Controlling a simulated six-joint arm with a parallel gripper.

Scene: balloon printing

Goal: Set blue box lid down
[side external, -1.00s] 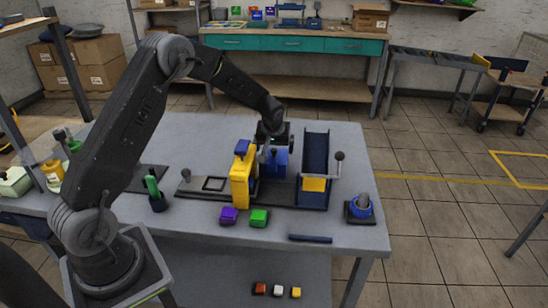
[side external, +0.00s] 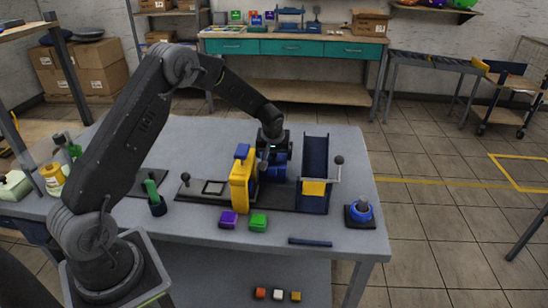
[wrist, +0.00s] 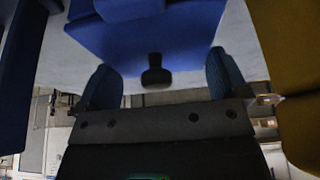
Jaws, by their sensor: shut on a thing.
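My gripper (side external: 272,152) is over the middle of the table, just behind the yellow machine. In the wrist view, its two blue fingertips (wrist: 164,82) are on either side of a black knob, by the edge of a wide blue piece, which I take to be the blue box lid (wrist: 140,40). The gripper is shut on it. In the side view, blue (side external: 278,172) shows below the gripper, between the yellow machine and the blue chute. Exact finger contact and whether the lid touches what is below are hidden.
The yellow machine (side external: 240,190) stands close left of the gripper. The tall blue chute (side external: 314,160) with a lever stands close right. Purple (side external: 228,219) and green (side external: 258,222) blocks lie in front. A blue round device (side external: 361,212) sits at the right edge.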

